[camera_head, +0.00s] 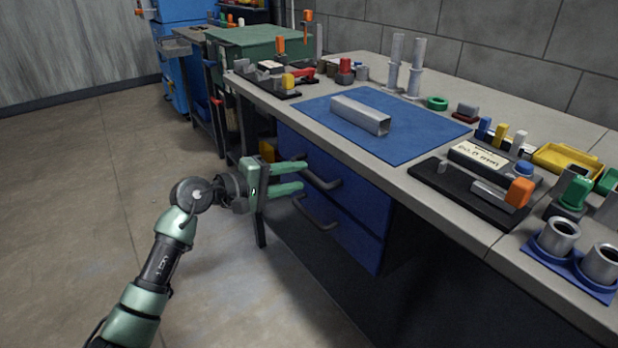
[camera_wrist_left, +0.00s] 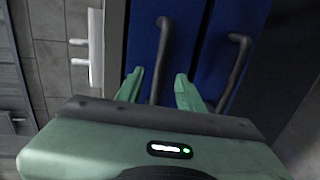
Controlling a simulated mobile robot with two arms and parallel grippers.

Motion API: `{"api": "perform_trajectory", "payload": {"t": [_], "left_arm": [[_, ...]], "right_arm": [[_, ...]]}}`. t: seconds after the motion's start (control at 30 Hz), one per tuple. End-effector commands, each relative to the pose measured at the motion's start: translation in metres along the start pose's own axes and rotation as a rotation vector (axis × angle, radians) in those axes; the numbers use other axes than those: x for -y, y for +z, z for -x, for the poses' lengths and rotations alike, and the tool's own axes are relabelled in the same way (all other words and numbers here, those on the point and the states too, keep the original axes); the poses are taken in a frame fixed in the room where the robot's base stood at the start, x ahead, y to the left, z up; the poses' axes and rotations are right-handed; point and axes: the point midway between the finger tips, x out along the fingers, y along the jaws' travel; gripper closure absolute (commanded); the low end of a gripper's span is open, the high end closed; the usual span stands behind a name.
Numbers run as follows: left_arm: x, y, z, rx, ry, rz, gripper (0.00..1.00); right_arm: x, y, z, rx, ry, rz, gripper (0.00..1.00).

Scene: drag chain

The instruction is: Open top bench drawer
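The blue bench drawers are under the worktop. The top drawer (camera_head: 322,168) has a dark curved handle (camera_head: 322,180), and the lower drawer (camera_head: 345,229) has a similar handle (camera_head: 316,216). Both drawer fronts look shut. My left gripper (camera_head: 304,177) is open, with its two green fingers pointing at the top drawer's handle. In the left wrist view, the top handle (camera_wrist_left: 161,62) lies between and just beyond the fingertips (camera_wrist_left: 160,76); I cannot tell whether they touch it. The lower handle (camera_wrist_left: 236,68) is to the right there. My right gripper is out of view.
The worktop (camera_head: 420,185) above the drawers carries a blue mat (camera_head: 410,143) with a grey square tube (camera_head: 360,115), plus several tools and fixtures along its edge. Free floor (camera_head: 90,200) lies to the left of the bench.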

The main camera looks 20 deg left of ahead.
Motion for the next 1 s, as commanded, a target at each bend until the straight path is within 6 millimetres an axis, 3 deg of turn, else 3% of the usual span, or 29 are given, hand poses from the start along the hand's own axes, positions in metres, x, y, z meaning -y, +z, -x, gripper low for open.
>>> {"api": "perform_trajectory", "payload": {"t": [0.23, 0.6, 0.63, 0.77, 1.0], "left_arm": [[0.000, 0.001, -0.036, 0.002, 0.002, 0.006, 0.63], [0.001, 0.001, -0.044, 0.002, 0.000, 0.005, 0.63], [0.001, 0.001, -0.044, 0.002, 0.000, 0.005, 0.65], [0.001, 0.001, -0.044, 0.001, 0.000, 0.006, 1.00], [0.001, 0.001, -0.044, 0.001, -0.001, 0.006, 1.00]], "right_arm": [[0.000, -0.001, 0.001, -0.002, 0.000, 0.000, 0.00], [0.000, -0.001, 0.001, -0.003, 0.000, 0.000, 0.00], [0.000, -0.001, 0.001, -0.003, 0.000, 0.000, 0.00], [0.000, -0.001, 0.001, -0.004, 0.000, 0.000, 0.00], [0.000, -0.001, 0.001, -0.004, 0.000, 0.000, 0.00]]}}
